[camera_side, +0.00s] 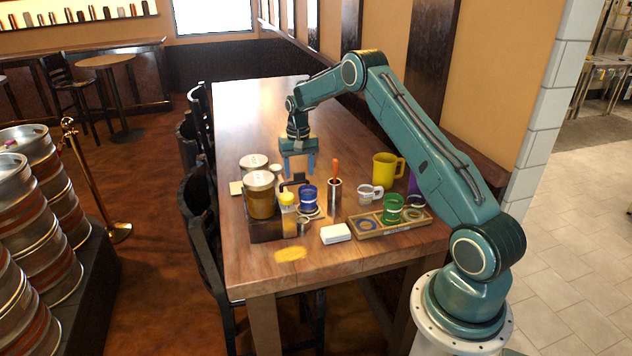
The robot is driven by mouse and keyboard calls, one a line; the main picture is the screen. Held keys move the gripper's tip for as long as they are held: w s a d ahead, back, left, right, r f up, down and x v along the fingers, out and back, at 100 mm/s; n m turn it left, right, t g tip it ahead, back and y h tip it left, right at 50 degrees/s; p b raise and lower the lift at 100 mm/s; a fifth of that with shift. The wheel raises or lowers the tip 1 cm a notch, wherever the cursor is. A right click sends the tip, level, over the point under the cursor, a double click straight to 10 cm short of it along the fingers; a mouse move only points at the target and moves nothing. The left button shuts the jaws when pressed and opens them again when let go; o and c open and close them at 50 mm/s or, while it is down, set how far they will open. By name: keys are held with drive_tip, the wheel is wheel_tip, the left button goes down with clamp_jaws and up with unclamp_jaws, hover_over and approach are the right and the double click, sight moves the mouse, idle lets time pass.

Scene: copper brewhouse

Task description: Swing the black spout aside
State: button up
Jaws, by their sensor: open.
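A small black piece that looks like the black spout (293,183) shows between the jars and the blue cup, just below my gripper. It is small and partly hidden, so its exact shape and direction are unclear. My gripper (299,168) points down above it with its blue fingers apart and nothing seen between them. I cannot tell whether a fingertip touches the spout.
White-lidded jars (260,200), a yellow-topped bottle (287,202) and a blue cup (307,198) crowd the spot. A metal holder (334,200) with an orange-handled tool stands right. A wooden tray (360,233) and yellow mug (383,169) lie farther right. The table's far part is clear.

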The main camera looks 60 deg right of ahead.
sight(294, 180)
drive_tip(key=shift+f, duration=0.6)
clamp_jaws()
drive_tip(key=shift+s+a, duration=0.1)
drive_tip(key=m, duration=0.1)
drive_tip(key=a+m, duration=0.1)
drive_tip(key=m, duration=0.1)
drive_tip(key=shift+s+a, duration=0.2)
drive_tip(key=shift+s, duration=0.2)
drive_tip(key=shift+s+a+m, duration=0.1)
drive_tip(key=shift+a+m, duration=0.55)
drive_tip(key=shift+m, duration=0.7)
drive_tip(key=shift+s+a+m, duration=0.1)
drive_tip(key=shift+a+m, duration=0.5)
drive_tip(key=shift+m, duration=0.8)
drive_tip(key=shift+s+a+m, duration=0.1)
drive_tip(key=shift+a+m, duration=0.55)
drive_tip(key=shift+m, duration=0.7)
drive_tip(key=shift+w, duration=0.1)
